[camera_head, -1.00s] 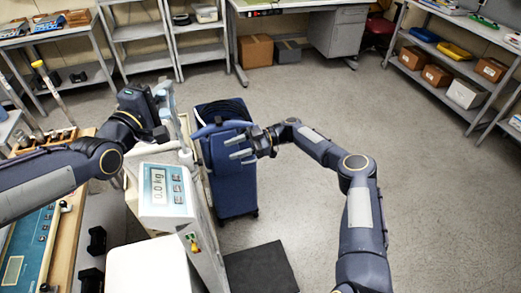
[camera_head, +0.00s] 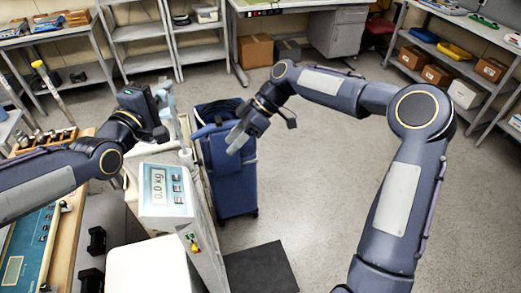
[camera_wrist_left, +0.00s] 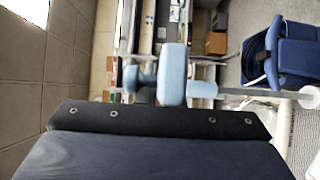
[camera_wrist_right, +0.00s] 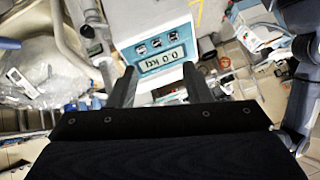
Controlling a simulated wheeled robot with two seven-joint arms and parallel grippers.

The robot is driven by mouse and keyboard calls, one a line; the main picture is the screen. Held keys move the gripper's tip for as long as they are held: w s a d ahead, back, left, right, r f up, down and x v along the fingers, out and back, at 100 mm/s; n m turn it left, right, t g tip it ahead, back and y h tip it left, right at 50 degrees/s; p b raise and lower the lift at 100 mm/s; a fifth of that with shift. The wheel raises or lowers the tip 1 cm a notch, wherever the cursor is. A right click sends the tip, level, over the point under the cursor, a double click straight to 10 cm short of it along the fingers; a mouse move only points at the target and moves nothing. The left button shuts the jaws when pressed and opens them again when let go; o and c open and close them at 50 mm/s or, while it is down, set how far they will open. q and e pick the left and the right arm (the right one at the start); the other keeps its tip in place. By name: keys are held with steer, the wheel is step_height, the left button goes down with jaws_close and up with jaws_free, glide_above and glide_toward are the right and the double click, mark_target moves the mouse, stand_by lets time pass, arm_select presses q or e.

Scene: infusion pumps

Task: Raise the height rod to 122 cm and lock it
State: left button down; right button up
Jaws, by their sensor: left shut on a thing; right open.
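The scale's display head (camera_head: 168,190) reads 0.0 kg in the head view; it shows upside down in the right wrist view (camera_wrist_right: 158,50). The light-blue slider (camera_head: 167,98) of the height rod stands behind it, and in the left wrist view the slider is a block (camera_wrist_left: 173,75) with a round knob (camera_wrist_left: 135,78) and a thin pale rod (camera_wrist_left: 228,91). My left gripper (camera_head: 162,108) is shut on the slider; its fingertips are mostly hidden. No height reading is legible. My right gripper (camera_head: 237,138) is open and empty, pointing down-left; its two fingers show in the right wrist view (camera_wrist_right: 160,88).
A blue cart (camera_head: 230,178) stands just behind the display, beyond my right gripper. A dark mat (camera_head: 262,268) lies on the floor. A wooden-edged bench (camera_head: 66,240) is at the left. Open floor (camera_head: 315,170) lies to the right.

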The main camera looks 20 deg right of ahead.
steer(key=s+d+r+m+t+h, duration=0.1)
steer(key=s+d+m, duration=0.1)
steer(key=s, duration=0.2)
steer(key=s+d+r+m+t+h, duration=0.1)
steer(key=s+d+r+m+h, duration=0.1)
steer(key=s, duration=0.3)
steer(key=shift+r+m, duration=0.3)
steer(key=shift+m, duration=0.1)
steer(key=n+t+h, duration=0.1)
steer(key=n, duration=0.7)
glide_toward(201, 160)
steer(key=x, duration=0.9)
steer(key=shift+c, duration=0.5)
